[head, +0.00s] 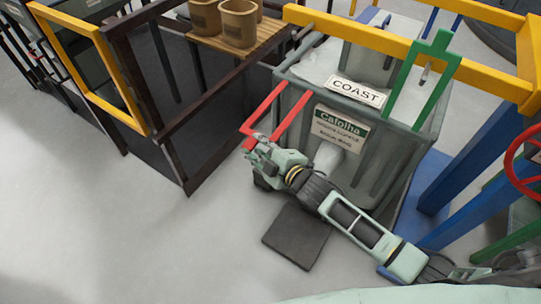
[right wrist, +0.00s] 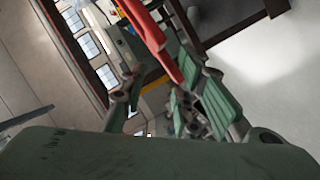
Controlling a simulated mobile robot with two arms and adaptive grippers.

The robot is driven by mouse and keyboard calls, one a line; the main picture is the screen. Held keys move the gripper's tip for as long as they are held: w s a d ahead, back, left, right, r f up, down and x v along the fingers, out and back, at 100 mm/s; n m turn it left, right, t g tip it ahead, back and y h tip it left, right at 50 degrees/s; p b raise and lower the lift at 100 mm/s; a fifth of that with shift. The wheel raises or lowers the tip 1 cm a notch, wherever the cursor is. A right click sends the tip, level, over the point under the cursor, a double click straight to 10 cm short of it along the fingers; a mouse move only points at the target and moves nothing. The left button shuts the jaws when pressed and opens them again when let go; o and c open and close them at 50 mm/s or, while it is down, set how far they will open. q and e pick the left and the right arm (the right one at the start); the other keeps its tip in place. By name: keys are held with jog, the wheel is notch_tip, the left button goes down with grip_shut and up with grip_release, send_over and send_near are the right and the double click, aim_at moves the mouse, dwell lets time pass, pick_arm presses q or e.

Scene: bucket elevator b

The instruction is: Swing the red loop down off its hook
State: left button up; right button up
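The red loop (head: 263,106) is a U-shaped bar on the front of the grey bin (head: 400,165). It slants out and down from the bin's upper edge toward the lower left in the head view. My right gripper (head: 256,149) is at the loop's outer end, close to its cross bar. In the right wrist view, a red bar (right wrist: 150,32) runs down to between the spread fingers of the right gripper (right wrist: 165,97). The fingers look apart; whether they touch the bar I cannot tell. The hook cannot be made out. My left gripper is not in view.
A green loop (head: 404,80) stands up at the bin's right, near a yellow beam (head: 375,38). A dark frame (head: 187,125) with a wooden shelf (head: 235,51) of brown buckets stands left. A dark plate (head: 296,236) lies below my right arm. Floor at the lower left is clear.

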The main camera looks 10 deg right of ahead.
jog(key=v, duration=0.8)
jog(key=shift+s, duration=0.15)
jog(key=s+d+f+m+g+h, duration=0.2)
jog(key=s+d+f+m, duration=0.15)
jog(key=f, duration=0.65)
jog(key=s+d+f+m+g+h+p, duration=0.15)
jog(key=s+d+f, duration=0.25)
jog(key=f, duration=0.5)
jog(key=s+d+f+m+g+h, duration=0.2)
jog(key=s+d+f+m, duration=0.15)
jog(key=f, duration=0.65)
jog(key=s+f+m+g, duration=0.1)
jog(key=s+f, duration=0.4)
jog(key=s, duration=0.6)
jog(key=s+d+f+m+g, duration=0.1)
jog(key=s+f+m+g, duration=0.1)
jog(key=s+f, duration=0.4)
jog(key=s+f+m+g+h, duration=0.1)
jog(key=s+f+g, duration=0.3)
jog(key=s, duration=1.2)
jog(key=shift+s+d+f+m+p, duration=0.15)
jog(key=shift+s+f+m+p, duration=0.25)
jog(key=shift+f+m, duration=0.35)
